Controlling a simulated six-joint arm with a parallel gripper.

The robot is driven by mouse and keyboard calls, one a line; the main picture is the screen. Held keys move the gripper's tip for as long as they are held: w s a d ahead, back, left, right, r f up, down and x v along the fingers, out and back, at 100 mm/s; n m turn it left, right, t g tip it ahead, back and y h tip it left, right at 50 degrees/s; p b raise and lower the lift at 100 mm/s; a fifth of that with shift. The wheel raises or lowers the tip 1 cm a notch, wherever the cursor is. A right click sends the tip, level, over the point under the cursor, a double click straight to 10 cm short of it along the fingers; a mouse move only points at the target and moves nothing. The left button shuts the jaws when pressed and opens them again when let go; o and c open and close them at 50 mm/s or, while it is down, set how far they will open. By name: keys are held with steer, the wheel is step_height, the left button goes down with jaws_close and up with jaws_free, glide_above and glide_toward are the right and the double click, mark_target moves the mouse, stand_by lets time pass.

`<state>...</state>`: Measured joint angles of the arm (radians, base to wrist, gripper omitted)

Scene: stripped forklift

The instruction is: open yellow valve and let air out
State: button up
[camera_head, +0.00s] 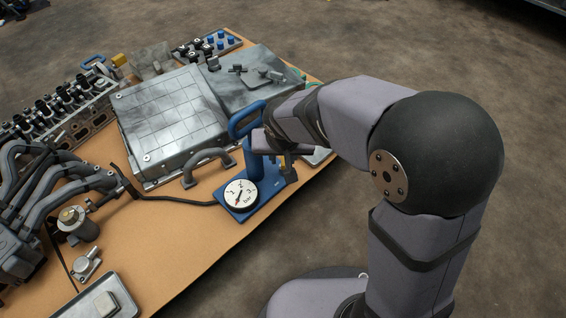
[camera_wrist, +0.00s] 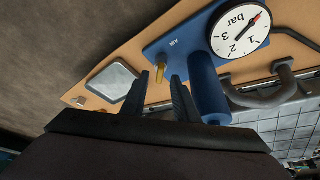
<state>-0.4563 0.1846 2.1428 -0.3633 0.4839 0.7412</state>
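The yellow valve (camera_wrist: 160,72) is a small brass-yellow piece on the blue pump base (camera_wrist: 172,45). In the wrist view it shows between and just beyond the fingertips of my gripper (camera_wrist: 160,78). The fingers are apart, and I cannot tell if they touch it. In the head view my gripper (camera_head: 287,160) is low beside the blue pump (camera_head: 254,165), and the arm hides part of it. The white gauge (camera_head: 241,194), marked in bar, sits on the base. In the wrist view the gauge (camera_wrist: 240,28) appears upside down, its red needle end pointing upper right.
The pump's blue cylinder (camera_wrist: 207,90) stands close to the right finger. A grey tray (camera_wrist: 113,82) lies to the left. A black hose (camera_head: 165,199) runs left from the pump. A large grey metal block (camera_head: 170,115) and engine parts crowd the bench.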

steer(key=shift+b+x, duration=0.4)
steer(key=shift+x, duration=0.5)
jaws_close()
steer(key=n+y+p, duration=0.1)
steer(key=n+p, duration=0.1)
steer(key=p, duration=0.5)
steer(key=shift+r, duration=0.25)
steer(key=n+p, duration=0.1)
steer(key=p, duration=0.4)
steer(key=n+p, duration=0.1)
steer(key=p, duration=0.4)
steer(key=shift+w+r+y, duration=0.25)
steer(key=shift+r+y, duration=0.05)
steer(key=p, duration=0.2)
steer(key=n+p, duration=0.1)
steer(key=p, duration=0.2)
steer(key=shift+d+f, duration=0.15)
steer(key=shift+f, duration=0.1)
steer(key=n+y+p, duration=0.1)
steer(key=n+p, duration=0.1)
steer(key=p, duration=0.4)
steer(key=shift+d+n+g+p, duration=0.15)
steer(key=shift+n+g+p, duration=0.15)
steer(key=shift+n+g, duration=0.1)
steer(key=shift+f+n+g+y+p, duration=0.3)
steer(key=shift+n+p, duration=0.3)
steer(key=shift+p, duration=0.4)
